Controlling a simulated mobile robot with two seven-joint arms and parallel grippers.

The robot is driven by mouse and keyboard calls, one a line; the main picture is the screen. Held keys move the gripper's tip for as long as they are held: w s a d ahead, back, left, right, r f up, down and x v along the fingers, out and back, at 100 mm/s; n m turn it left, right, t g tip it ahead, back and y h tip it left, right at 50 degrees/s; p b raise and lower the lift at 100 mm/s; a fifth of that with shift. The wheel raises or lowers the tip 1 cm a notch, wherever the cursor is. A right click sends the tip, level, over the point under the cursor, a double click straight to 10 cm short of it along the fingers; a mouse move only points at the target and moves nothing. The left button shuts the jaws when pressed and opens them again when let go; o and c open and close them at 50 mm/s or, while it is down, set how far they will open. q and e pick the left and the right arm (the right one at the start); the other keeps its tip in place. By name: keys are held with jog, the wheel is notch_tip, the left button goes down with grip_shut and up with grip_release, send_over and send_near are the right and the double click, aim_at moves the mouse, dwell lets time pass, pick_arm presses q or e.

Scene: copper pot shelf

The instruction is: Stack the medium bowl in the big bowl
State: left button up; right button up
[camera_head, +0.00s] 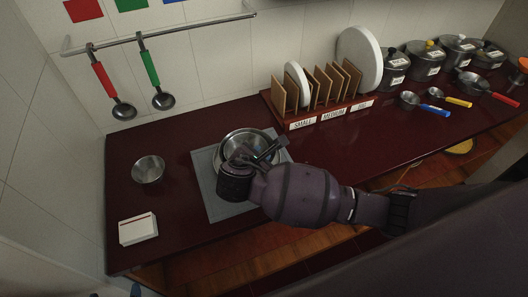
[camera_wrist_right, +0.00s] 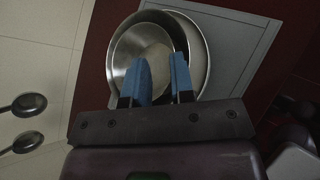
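The big bowl (camera_head: 268,133) is a shiny metal bowl on the grey square plate. A smaller metal bowl, seemingly the medium one, appears inside it in the right wrist view (camera_wrist_right: 125,48), off-centre to the left; the big bowl's rim (camera_wrist_right: 200,32) shows around its right side. I cannot tell whether the inner bowl rests on the bottom. My right gripper (camera_head: 262,152) is over the bowls. Its blue fingers (camera_wrist_right: 160,65) are apart, near the inner bowl's right rim; the fingers hide the contact.
A small metal bowl (camera_head: 148,170) and a white box (camera_head: 138,229) stand left on the dark red counter (camera_head: 180,212). The grey plate (camera_head: 212,188) lies under the big bowl. Behind are a wooden plate rack (camera_head: 283,117) and lidded pots (camera_head: 425,66). Ladles (camera_head: 163,99) hang on the wall.

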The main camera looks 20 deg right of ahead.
jog(key=v, duration=0.6)
jog(key=shift+s+a+r, duration=0.2)
jog(key=shift+s+a, duration=0.05)
dwell(0.3)
